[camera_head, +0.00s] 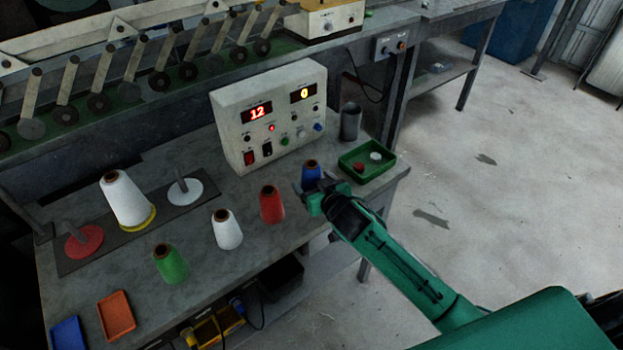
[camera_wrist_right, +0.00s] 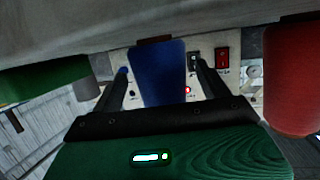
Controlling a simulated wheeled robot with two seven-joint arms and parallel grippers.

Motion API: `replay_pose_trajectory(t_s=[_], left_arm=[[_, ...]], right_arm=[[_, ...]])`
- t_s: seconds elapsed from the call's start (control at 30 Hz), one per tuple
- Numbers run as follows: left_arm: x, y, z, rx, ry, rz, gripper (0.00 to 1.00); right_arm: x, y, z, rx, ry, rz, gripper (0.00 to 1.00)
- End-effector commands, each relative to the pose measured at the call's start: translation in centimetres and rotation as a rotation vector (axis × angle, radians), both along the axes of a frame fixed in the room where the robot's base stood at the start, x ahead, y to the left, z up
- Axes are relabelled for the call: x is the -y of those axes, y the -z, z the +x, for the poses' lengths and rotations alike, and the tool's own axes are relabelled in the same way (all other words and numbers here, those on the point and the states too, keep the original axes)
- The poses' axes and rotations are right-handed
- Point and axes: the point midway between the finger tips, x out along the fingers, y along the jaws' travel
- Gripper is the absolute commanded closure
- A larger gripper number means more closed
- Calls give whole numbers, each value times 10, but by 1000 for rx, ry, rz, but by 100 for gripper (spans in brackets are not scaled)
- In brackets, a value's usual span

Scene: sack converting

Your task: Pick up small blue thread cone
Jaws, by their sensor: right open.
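The small blue thread cone (camera_head: 311,173) stands upright near the right end of the grey table, in front of the control box. My right gripper (camera_head: 317,186) is open at the cone, with a finger on either side of it. In the right wrist view, the blue cone (camera_wrist_right: 158,72) shows between the two spread fingers of the gripper (camera_wrist_right: 165,78). I see a gap beside the cone there; whether a finger touches it I cannot tell. My left gripper is not in view.
A red cone (camera_head: 271,205) stands close left of the blue one, with white (camera_head: 227,231) and green (camera_head: 170,264) cones further left. A green tray (camera_head: 352,176) with small red and white items lies to the right. The control box (camera_head: 250,146) stands behind.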

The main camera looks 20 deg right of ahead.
Motion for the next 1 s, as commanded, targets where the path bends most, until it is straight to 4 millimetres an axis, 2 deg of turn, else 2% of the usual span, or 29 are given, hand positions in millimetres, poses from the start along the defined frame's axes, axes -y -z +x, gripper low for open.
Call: replay_pose_trajectory(t_s=[0.13, 0.37, 0.4, 0.67, 1.0], left_arm=[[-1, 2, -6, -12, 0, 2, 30], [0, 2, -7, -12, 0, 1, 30], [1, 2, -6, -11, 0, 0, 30], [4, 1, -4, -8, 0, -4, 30], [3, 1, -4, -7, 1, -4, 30]], right_arm=[[-3, 4, 12, 1, -2, 1, 22], [-3, 5, 13, 0, -1, 0, 22], [-3, 5, 13, 0, -1, 0, 24], [-2, 5, 13, 0, -1, 0, 75], [-2, -1, 13, 2, -1, 1, 75]])
